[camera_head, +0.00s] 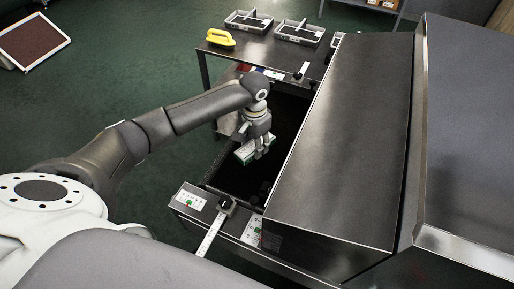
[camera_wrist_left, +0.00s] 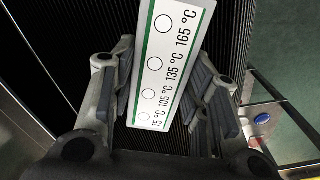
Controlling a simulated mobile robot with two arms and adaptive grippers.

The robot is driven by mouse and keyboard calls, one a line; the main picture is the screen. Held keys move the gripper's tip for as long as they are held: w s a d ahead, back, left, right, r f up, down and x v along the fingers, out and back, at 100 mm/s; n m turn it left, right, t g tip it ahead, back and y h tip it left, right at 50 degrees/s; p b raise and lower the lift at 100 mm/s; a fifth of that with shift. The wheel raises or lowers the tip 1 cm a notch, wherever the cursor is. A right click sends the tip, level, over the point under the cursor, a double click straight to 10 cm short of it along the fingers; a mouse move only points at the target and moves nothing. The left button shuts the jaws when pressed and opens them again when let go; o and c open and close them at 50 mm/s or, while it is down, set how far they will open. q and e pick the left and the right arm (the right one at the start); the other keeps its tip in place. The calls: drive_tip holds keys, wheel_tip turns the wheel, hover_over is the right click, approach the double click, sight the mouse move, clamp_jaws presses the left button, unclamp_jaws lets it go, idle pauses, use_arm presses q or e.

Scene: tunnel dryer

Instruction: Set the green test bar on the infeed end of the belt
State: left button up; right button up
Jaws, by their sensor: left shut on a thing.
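The green test bar (camera_head: 245,152) shows as a small white and green piece in the head view. In the left wrist view the test bar (camera_wrist_left: 168,60) is a white strip with green edges, round marks and printed temperatures. My left gripper (camera_head: 261,148) is shut on it; in the left wrist view its fingers (camera_wrist_left: 160,105) lie on both sides of the bar. The dark belt (camera_head: 287,118) lies below, and its ribs show in the left wrist view (camera_wrist_left: 275,22). I cannot tell whether the bar touches the belt. My right gripper is out of view.
The dryer's metal hood (camera_head: 340,140) rises right beside the belt. A control panel (camera_head: 192,200) with a black knob stands at the near end. At the back, a table (camera_head: 262,48) holds grey trays (camera_head: 298,33) and a yellow item (camera_head: 220,38).

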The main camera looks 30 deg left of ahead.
use_arm(q)
wheel_tip(320, 180, down, 4)
drive_tip(key=shift+r, duration=0.1)
drive_tip(key=o, duration=1.1)
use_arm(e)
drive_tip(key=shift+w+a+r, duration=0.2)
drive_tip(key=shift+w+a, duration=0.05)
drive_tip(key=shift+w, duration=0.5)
use_arm(q)
drive_tip(key=shift+w+r, duration=0.1)
drive_tip(key=shift+r, duration=0.1)
wheel_tip(320, 180, up, 12)
drive_tip(key=shift+f, duration=0.2)
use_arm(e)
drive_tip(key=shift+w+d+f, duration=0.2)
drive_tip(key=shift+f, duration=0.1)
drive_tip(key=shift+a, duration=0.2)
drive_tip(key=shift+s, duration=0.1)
